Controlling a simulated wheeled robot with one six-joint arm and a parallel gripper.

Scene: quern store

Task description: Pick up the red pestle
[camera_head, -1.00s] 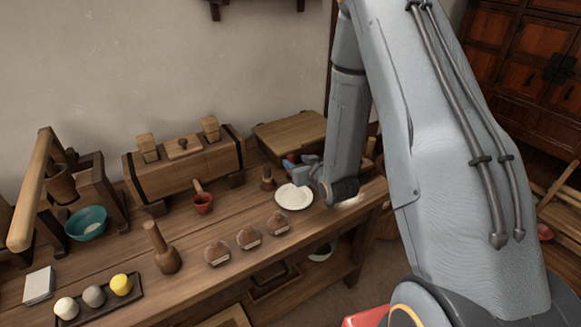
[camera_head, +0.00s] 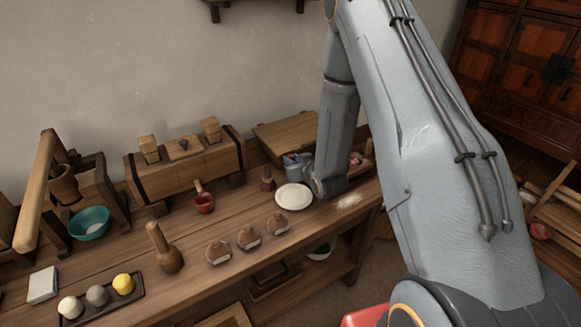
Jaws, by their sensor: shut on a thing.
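My gripper (camera_head: 299,163) is at the back right of the wooden bench, just behind the white plate, partly hidden by my own arm. It is shut on a small red thing (camera_head: 290,157), which looks like the red pestle. Only a little red shows at the jaws; the rest is hidden or too small to make out. I cannot tell whether it is clear of the bench.
The white plate (camera_head: 294,196) lies close in front of my gripper. A small dark wooden brush (camera_head: 267,178) stands just left of it. A wooden board (camera_head: 285,133) lies behind.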

